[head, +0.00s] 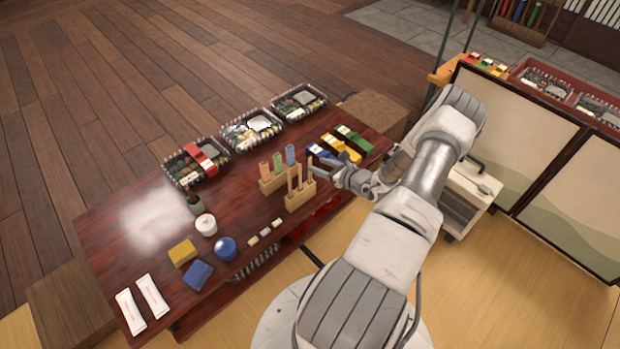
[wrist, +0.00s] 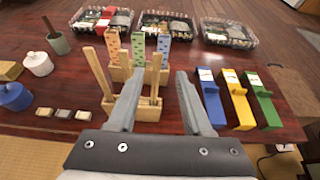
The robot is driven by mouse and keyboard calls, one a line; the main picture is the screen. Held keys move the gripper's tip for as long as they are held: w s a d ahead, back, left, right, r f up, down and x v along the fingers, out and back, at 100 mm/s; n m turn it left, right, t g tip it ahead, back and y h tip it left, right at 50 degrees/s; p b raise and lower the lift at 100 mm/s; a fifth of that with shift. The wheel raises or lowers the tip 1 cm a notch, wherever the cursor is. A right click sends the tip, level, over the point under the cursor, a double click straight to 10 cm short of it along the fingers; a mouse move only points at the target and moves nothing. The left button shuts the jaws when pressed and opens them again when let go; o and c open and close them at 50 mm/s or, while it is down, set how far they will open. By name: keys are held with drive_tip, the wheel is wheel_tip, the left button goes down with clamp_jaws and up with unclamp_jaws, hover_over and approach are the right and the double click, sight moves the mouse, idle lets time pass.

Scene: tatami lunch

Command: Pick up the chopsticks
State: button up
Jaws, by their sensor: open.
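The light wooden chopsticks (wrist: 97,72) stand upright in a wooden holder (wrist: 148,113) on the dark red table; another one (wrist: 155,74) stands to their right in the same holder. In the head view the chopsticks (head: 290,180) and the holder (head: 297,201) are left of my gripper (head: 319,165). My gripper (wrist: 160,74) is open and holds nothing. In the wrist view the right-hand chopstick shows between the fingers; I cannot tell how far it is from them. The left finger hides part of the holder.
Behind the holder stands a rack with patterned orange (wrist: 112,45), green (wrist: 138,48) and blue (wrist: 164,48) pieces. Blue (wrist: 208,97), yellow (wrist: 237,99) and green (wrist: 263,99) boxes lie to the right. Lunch boxes (head: 251,127) line the far edge. Small rests (head: 265,232) lie nearby.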

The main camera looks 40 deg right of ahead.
sight(310, 162)
drive_tip(key=b+x, duration=0.1)
drive_tip(key=x, duration=0.4)
drive_tip(key=shift+a+b, duration=0.25)
drive_tip(key=shift+b, duration=0.15)
drive_tip(key=shift+s+r, duration=0.1)
clamp_jaws()
